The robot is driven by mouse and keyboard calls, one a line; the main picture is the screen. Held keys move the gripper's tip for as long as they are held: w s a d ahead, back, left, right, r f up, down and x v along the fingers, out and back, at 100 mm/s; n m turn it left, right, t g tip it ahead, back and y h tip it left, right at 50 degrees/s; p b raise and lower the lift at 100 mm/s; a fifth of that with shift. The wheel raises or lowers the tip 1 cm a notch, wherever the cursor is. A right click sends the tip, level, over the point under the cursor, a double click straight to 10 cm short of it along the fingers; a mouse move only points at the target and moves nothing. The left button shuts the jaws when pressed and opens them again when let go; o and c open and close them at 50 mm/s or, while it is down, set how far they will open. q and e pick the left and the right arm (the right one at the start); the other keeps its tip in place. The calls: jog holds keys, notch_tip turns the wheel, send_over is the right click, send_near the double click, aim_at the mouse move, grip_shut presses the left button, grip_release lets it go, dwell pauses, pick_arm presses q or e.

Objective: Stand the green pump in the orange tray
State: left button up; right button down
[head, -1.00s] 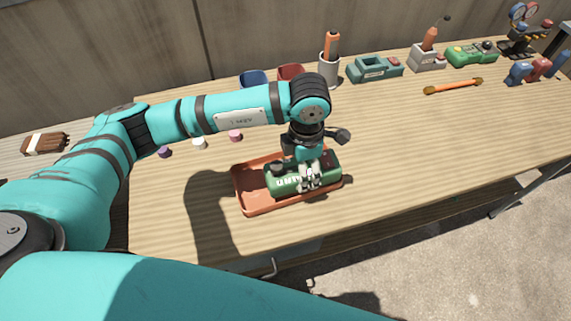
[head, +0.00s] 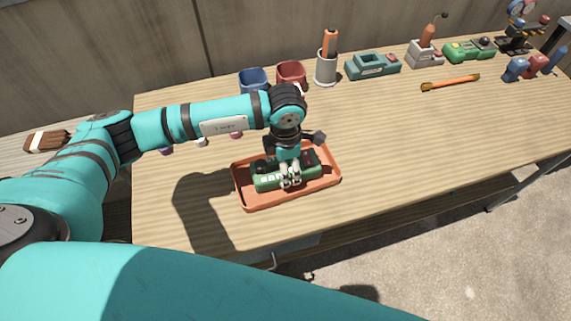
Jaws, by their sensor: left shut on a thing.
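The green pump (head: 268,180), with white lettering on its side and dark parts at its ends, is over the orange tray (head: 248,204), inside the tray's outline. Whether it touches the tray floor I cannot tell. My left gripper (head: 290,181) points down from above and is shut on the green pump near its middle. The gripper hides part of the pump and of the tray behind it. My right gripper is not in the view.
Behind my arm stand a blue bin (head: 254,80) and a red bin (head: 291,74). A grey cup (head: 326,68) holds an orange-handled tool. An orange bar (head: 451,82) and a teal device (head: 373,66) lie farther right. The table's right middle is clear.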

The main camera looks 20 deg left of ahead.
pick_arm(q)
jog(key=o, duration=1.3)
jog(key=shift+f, duration=0.1)
jog(key=shift+o, duration=0.7)
jog(key=shift+r+p, duration=0.3)
jog(key=shift+r, duration=0.05)
notch_tip(320, 180, up, 12)
jog(key=b, duration=0.1)
jog(key=shift+f, duration=0.15)
